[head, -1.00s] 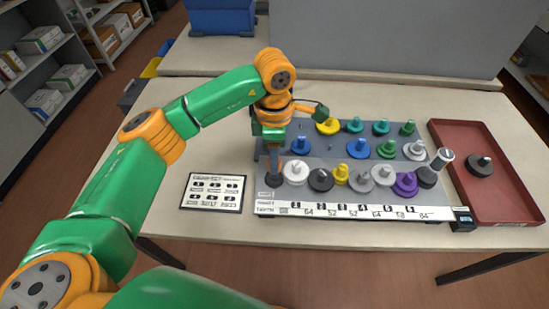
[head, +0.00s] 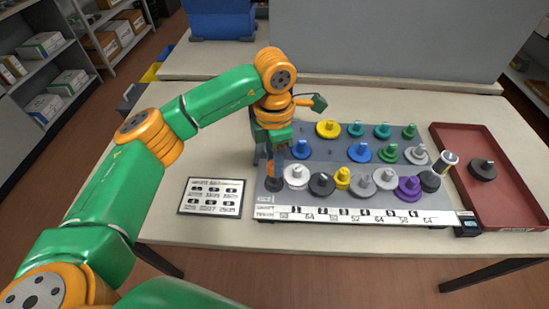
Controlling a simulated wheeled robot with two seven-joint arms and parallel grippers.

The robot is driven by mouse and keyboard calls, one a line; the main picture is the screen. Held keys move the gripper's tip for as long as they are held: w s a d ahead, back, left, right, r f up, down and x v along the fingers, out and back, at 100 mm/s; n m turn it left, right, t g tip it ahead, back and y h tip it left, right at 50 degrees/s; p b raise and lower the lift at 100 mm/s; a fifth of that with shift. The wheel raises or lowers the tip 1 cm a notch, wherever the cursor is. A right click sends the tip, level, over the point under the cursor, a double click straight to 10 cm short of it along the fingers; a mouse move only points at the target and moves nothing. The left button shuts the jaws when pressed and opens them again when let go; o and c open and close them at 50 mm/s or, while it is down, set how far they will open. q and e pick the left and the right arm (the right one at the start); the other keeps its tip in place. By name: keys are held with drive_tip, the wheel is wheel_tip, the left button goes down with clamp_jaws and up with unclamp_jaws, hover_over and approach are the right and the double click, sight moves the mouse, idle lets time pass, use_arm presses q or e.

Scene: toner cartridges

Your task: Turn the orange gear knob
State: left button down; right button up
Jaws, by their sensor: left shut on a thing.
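My left gripper (head: 271,165) points down at the front left corner of the grey gear board (head: 322,155). It is shut on the orange gear knob (head: 270,170), a small upright orange piece that stands above a dark round gear (head: 274,185). The fingers hide much of the knob, so its exact angle is hard to tell. The dark gear is at the left end of the front row, beside a white gear (head: 296,177). My right gripper is not in view.
Several coloured gears with knobs, such as a purple one (head: 408,188) and a blue one (head: 359,152), fill the board. A silver cylinder (head: 448,160) stands at its right end. A red tray (head: 505,200) holds a dark gear (head: 482,169). A printed card (head: 212,196) lies left.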

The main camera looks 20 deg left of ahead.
use_arm(q)
drive_tip(key=c, duration=0.5)
unclamp_jaws()
drive_tip(key=shift+r, duration=0.4)
wheel_tip(320, 180, up, 6)
drive_tip(key=shift+r+b, duration=0.2)
drive_tip(key=shift+b, duration=0.15)
